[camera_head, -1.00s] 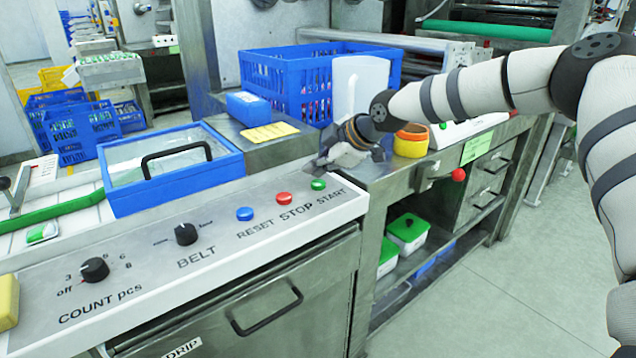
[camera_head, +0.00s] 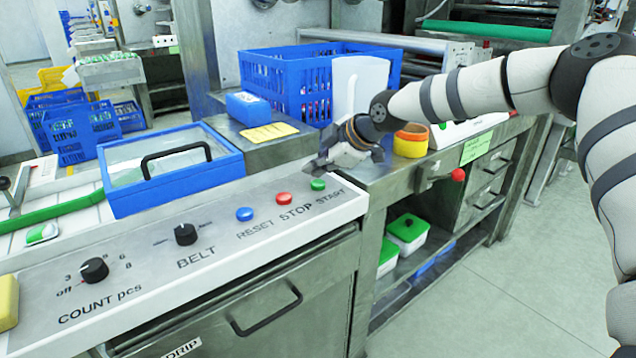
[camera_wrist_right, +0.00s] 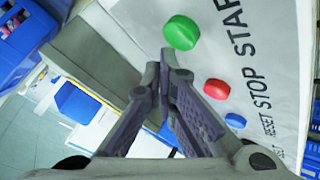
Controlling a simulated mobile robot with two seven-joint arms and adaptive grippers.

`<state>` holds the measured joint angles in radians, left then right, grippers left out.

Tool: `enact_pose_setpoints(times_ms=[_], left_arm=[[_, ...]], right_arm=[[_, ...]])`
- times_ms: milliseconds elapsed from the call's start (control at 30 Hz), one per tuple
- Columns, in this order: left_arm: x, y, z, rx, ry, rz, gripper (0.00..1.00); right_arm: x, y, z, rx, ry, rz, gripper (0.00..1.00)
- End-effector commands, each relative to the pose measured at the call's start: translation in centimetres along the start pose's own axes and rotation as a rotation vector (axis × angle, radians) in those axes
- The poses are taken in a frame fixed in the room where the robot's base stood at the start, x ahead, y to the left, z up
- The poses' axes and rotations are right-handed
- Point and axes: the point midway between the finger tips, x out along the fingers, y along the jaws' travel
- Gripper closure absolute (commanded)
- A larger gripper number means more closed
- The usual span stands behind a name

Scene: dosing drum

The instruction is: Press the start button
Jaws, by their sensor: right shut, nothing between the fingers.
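The green start button (camera_head: 318,185) sits on the sloped control panel, above the word START. It also shows in the right wrist view (camera_wrist_right: 181,32), large and close to the fingertips. My right gripper (camera_head: 322,172) is just above and behind the green button in the head view. Its fingers are shut and empty (camera_wrist_right: 168,62) in the wrist view. The fingertips look close to the button, but I cannot tell whether they touch it. My left gripper is not in view.
The red STOP button (camera_head: 283,198) and blue RESET button (camera_head: 245,214) sit left of the green one. Black BELT (camera_head: 186,234) and COUNT (camera_head: 95,270) knobs are farther left. A blue-framed lid (camera_head: 172,170) and blue crate (camera_head: 290,80) stand behind the panel.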

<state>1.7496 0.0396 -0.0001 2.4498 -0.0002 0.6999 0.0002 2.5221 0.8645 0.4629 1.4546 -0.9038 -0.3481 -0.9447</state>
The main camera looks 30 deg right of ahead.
Motion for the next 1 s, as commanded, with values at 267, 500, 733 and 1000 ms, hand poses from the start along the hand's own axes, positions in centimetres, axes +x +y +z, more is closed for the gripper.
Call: enact_pose_setpoints(times_ms=[267, 500, 733, 1000], left_arm=[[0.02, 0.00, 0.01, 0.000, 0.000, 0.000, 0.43], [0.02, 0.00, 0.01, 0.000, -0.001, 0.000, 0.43], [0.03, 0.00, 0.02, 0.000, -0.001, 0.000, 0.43], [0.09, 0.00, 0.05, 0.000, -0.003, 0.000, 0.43]], right_arm=[[0.38, -0.28, 0.28, 0.000, 0.000, 0.000, 1.00], [0.61, -0.46, 0.46, 0.000, 0.000, 0.000, 1.00], [0.65, -0.48, 0.48, 0.000, 0.000, 0.000, 1.00], [0.88, -0.65, 0.65, 0.000, 0.000, -0.001, 1.00]])
